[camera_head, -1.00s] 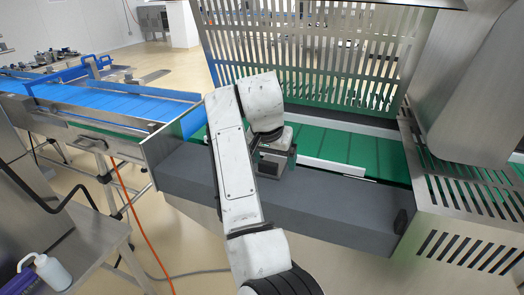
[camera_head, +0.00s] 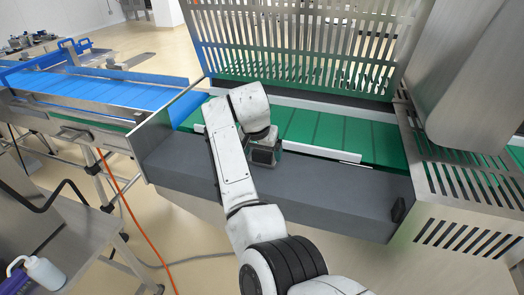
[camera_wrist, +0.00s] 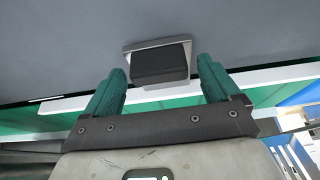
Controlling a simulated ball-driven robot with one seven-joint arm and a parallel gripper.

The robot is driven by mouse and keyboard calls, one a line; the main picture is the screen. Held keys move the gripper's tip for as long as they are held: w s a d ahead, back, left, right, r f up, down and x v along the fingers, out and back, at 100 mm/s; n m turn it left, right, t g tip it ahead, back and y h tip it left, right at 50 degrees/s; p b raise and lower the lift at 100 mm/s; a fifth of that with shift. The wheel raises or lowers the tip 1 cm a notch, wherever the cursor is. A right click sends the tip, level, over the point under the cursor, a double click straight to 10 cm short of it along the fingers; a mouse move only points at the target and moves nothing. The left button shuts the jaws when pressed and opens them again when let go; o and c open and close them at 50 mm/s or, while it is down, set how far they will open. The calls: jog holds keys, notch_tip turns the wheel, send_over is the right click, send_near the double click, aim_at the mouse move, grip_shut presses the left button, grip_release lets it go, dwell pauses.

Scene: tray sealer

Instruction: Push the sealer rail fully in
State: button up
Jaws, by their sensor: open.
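The white rail (camera_head: 325,153) lies along the near edge of the green belt, beside the dark grey beam (camera_head: 330,200). It also shows in the wrist view (camera_wrist: 275,77), behind my fingers. My gripper (camera_head: 263,152) is over the rail and beam, partly hidden by my arm. In the wrist view my gripper (camera_wrist: 160,70) is open, with one green finger on each side of a dark block (camera_wrist: 160,63) with a pale metal rim against the grey surface. I cannot tell whether the fingers touch the block, or whether it belongs to the rail.
A slotted metal guard (camera_head: 300,40) stands raised behind the belt. A slotted steel housing (camera_head: 465,195) closes the right end. A small black part (camera_head: 398,209) sits on the beam's right end. A blue conveyor (camera_head: 90,90) is at left. An orange hose (camera_head: 135,225) hangs to the floor.

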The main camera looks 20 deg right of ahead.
jog(key=shift+w+f, duration=0.1)
jog(key=shift+f, duration=0.3)
jog(key=shift+d, duration=0.1)
